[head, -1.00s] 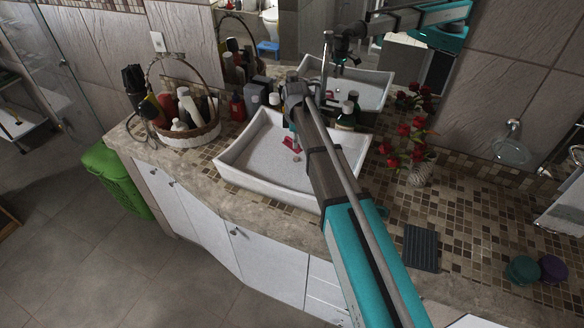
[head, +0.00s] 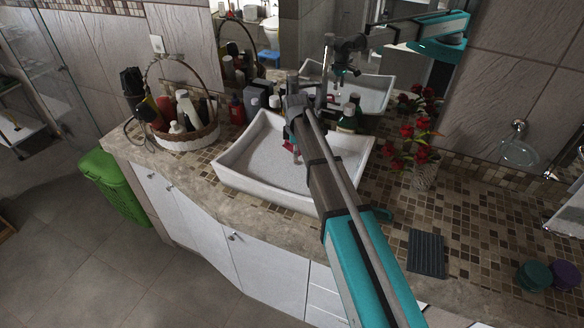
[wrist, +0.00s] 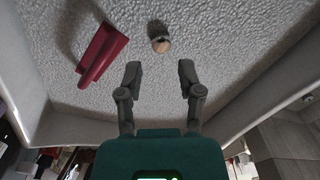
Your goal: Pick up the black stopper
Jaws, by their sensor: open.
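A small round stopper (wrist: 160,41) lies on the speckled floor of the white sink basin (head: 240,175). It shows a pale tan face and a darker upper part, so I cannot confirm that it is all black. My gripper (wrist: 160,73) is open and empty inside the basin. Its two fingertips are on either side of the line to the stopper and short of it, not touching it. A dark red, bar-shaped item (wrist: 104,52) lies to the left of the stopper. In the head view my arm hides the stopper and most of the gripper.
The basin walls rise around my gripper. Bottles (head: 347,119) stand behind the basin, near a mirror. A basket (head: 188,139) of toiletries is at left; red flowers (head: 421,154) and a dark ridged tray (head: 426,253) are at right.

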